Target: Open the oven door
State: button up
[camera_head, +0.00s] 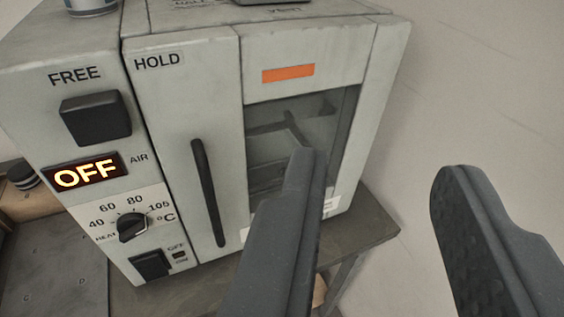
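The oven (190,85) is a pale grey box standing on a dark table. Its door (300,90) fills the front to the right of the control panel and looks closed. The door has an orange label, a dark window (335,110) and a black vertical bar handle (208,193) near its left side. My gripper (375,175) is open and empty, with its two dark fingers wide apart. In the picture the fingers lie to the right of the handle, and neither touches it. The left finger covers the lower part of the window.
The control panel has a lit OFF display (86,174), a black square button (95,117), a temperature knob (131,227) and a black switch (151,265). A can (92,5) stands on top. The table edge (375,240) shows below right. A bare wall (480,90) is at right.

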jog(key=w+d+f+n+t+p, duration=0.1)
jog(key=w+d+t+p, duration=0.15)
jog(key=w, duration=0.55)
jog(key=n+g+y+p, duration=0.5)
jog(key=n+y+p, duration=0.3)
jog(key=y, duration=0.6)
send_near(216, 214)
jog(key=b+x, duration=0.1)
jog(key=x, duration=0.9)
jog(key=shift+w+a+b, duration=0.25)
jog(key=shift+w+b, duration=0.05)
jog(key=shift+b, duration=0.1)
grip_shut()
